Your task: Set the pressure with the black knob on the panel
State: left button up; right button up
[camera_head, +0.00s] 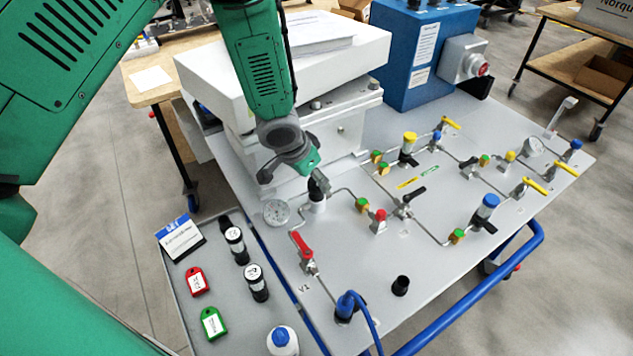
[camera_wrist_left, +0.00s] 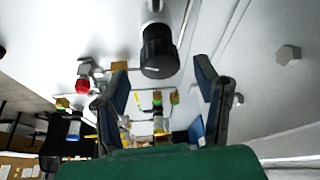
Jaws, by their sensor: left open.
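The black knob (camera_head: 318,184) sits on a metal regulator on the grey panel (camera_head: 440,265), just right of a round pressure gauge (camera_head: 276,212). My left gripper (camera_head: 310,168) is right above it in the head view, and its fingertips are hard to make out there. In the left wrist view the black knob (camera_wrist_left: 158,50) shows ahead of the two spread fingers of my left gripper (camera_wrist_left: 161,72), roughly centred across the gap. The fingers hold nothing, and I cannot tell how deep the knob lies between them. My right gripper is not in view.
A red-handled valve (camera_head: 301,244) and a red-capped fitting (camera_head: 379,220) stand near the knob. A white box (camera_head: 340,60) with papers rises close behind my arm. A side tray (camera_head: 185,300) holds tags and bottles. A blue hose (camera_head: 370,318) is at the front.

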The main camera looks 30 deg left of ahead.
pick_arm(q)
jog(key=shift+x, duration=1.35)
jog(key=c, duration=1.1)
jog(key=shift+r+m+p, duration=0.25)
jog(key=shift+m+p, duration=0.05)
jog(key=shift+p, duration=0.55)
jog(key=shift+c, duration=0.2)
jog(key=shift+p, duration=0.4)
jog(key=shift+f+m+h, duration=0.15)
jog(key=shift+m+h, duration=0.15)
jog(key=shift+m, duration=0.2)
jog(key=shift+a, duration=0.1)
jog(key=o, duration=1.1)
